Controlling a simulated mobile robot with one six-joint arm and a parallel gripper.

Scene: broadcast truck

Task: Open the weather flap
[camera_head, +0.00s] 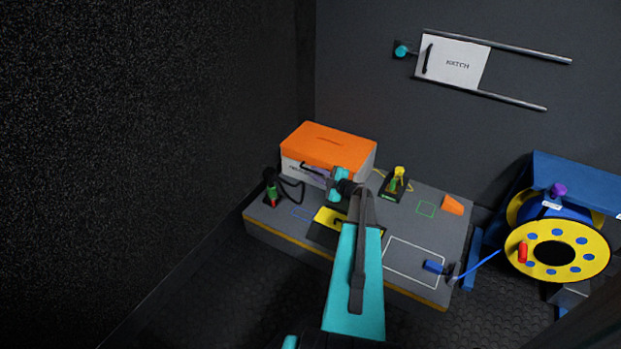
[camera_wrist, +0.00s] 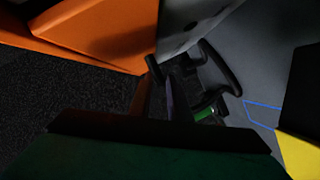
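No part reads clearly as "weather flap"; the orange lid (camera_head: 328,143) on the pale box (camera_head: 295,169) is the likeliest flap and looks shut. In the wrist view, the orange lid (camera_wrist: 105,30) fills the upper left, with the box's grey side (camera_wrist: 185,22) beside it. My gripper (camera_head: 312,173) is in front of the box, below the lid's edge, largely hidden behind my wrist. Its dark fingers (camera_wrist: 163,95) point toward the box in the wrist view. The dim picture does not show whether they touch it or how far apart they are.
A green connector (camera_head: 270,192) with a black cable stands at the bench's left. A yellow-and-black panel (camera_head: 325,216) lies under my arm. A yellow-green connector (camera_head: 399,177) and orange wedge (camera_head: 452,205) are farther right. A cable reel (camera_head: 590,237) stands right; a hatch (camera_head: 450,65) is on the wall.

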